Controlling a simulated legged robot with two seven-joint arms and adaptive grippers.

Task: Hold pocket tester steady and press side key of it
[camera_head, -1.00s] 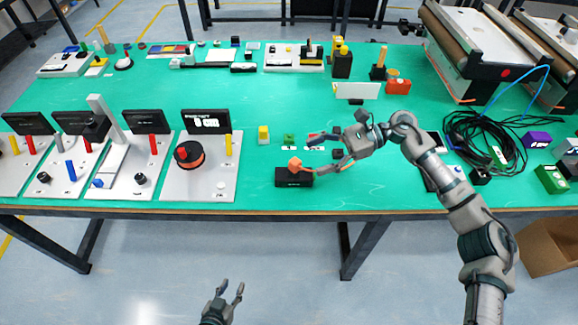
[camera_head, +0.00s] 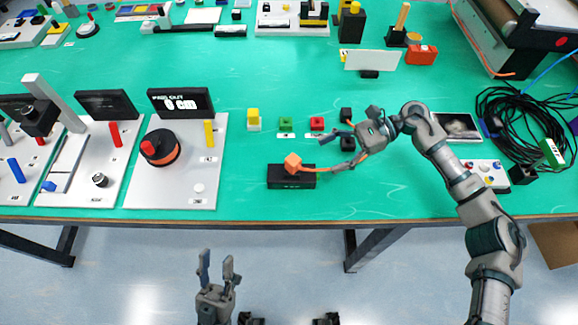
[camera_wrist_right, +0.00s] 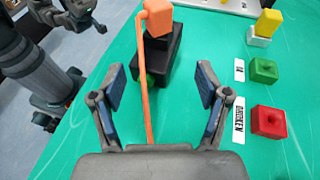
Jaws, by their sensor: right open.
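A black box-shaped device (camera_head: 291,182), which looks like the pocket tester, lies near the table's front edge. An orange block (camera_head: 293,163) sits on top, with a thin orange strip running toward my right gripper (camera_head: 340,150). In the right wrist view the black device (camera_wrist_right: 168,60) is just beyond my open fingers, with a small green part (camera_wrist_right: 151,78), possibly the side key, on its near end. The orange strip (camera_wrist_right: 146,95) passes between the fingers, which do not close on it. My left gripper (camera_head: 217,268) is open and empty, in front of the table.
Green (camera_head: 286,125) and red (camera_head: 317,124) blocks with labels stand behind the device, beside a yellow-and-white block (camera_head: 253,119). A board with an orange-black dial (camera_head: 160,148) is at left. Coiled black cable (camera_head: 520,120) lies at right.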

